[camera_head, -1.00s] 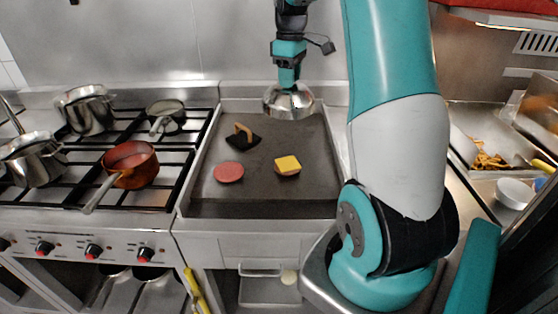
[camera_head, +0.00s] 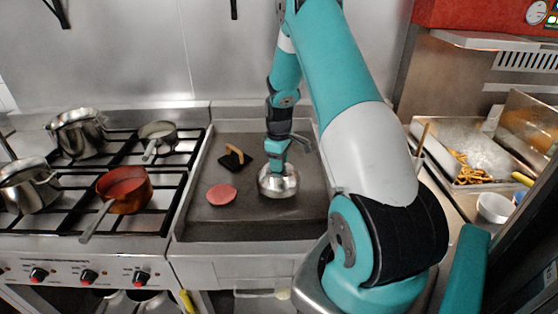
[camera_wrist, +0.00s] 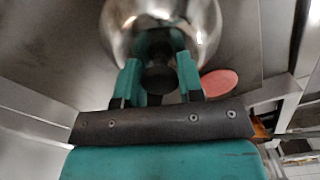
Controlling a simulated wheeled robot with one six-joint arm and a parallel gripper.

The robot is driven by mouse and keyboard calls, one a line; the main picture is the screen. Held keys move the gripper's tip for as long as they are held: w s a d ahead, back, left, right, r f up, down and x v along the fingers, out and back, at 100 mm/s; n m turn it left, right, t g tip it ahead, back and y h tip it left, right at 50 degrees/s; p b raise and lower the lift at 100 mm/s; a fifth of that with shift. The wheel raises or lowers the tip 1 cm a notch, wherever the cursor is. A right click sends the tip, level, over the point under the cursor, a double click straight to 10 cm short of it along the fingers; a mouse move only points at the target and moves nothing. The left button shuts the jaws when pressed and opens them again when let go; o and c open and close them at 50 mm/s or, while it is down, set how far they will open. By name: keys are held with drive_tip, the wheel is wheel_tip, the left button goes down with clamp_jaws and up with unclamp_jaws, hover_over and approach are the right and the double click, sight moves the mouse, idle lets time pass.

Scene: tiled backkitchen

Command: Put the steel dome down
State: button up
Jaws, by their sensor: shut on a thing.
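The steel dome (camera_head: 278,184) is shiny and upright, low at the right part of the dark griddle (camera_head: 222,225). It appears to be at the griddle surface; I cannot tell for sure whether its rim touches. My gripper (camera_head: 277,163) is above the dome, shut on its dark knob. In the wrist view the fingers of my gripper (camera_wrist: 159,82) stand on either side of the knob, and the dome (camera_wrist: 190,30) fills the upper middle. The yellow-topped patty seen earlier is hidden, apparently under or behind the dome.
A pink patty (camera_head: 221,194) lies bare left of the dome. A black press with a wooden handle (camera_head: 235,157) lies behind it. A stove with several pots and a copper pan (camera_head: 124,190) is to the left. Fries in a steel tray (camera_head: 474,170) are at the right.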

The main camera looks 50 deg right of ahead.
drive_tip(key=shift+f, duration=0.3)
drive_tip(key=shift+f+b, duration=0.5)
drive_tip(key=shift+f, duration=0.1)
drive_tip(key=o, duration=1)
